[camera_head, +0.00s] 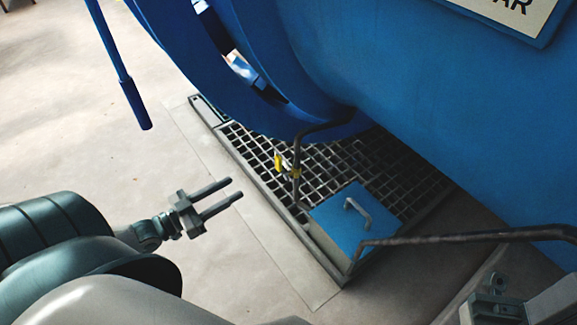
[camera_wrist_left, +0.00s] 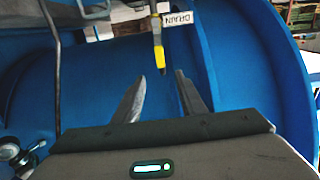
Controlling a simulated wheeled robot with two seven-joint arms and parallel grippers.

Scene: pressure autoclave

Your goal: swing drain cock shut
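The drain cock (camera_head: 293,172) has a small yellow lever and hangs on a thin dark pipe below the blue vessel, above the floor grating. In the left wrist view its yellow lever (camera_wrist_left: 159,52) is near the top middle, beside a white drain label (camera_wrist_left: 180,19). My left gripper (camera_head: 236,188) is open and empty, to the left of the cock and apart from it. Its two fingers (camera_wrist_left: 160,76) frame the gap just below the lever tip in the wrist view. Part of what seems my right gripper shows at the lower right corner; its fingers cannot be made out.
The blue vessel (camera_head: 400,95) fills the upper right. A blue lever bar (camera_head: 122,80) hangs at the upper left. A blue lidded box (camera_head: 352,222) with a handle sits on the grating (camera_head: 390,180). A dark pipe (camera_head: 460,238) crosses at right. Open floor lies left.

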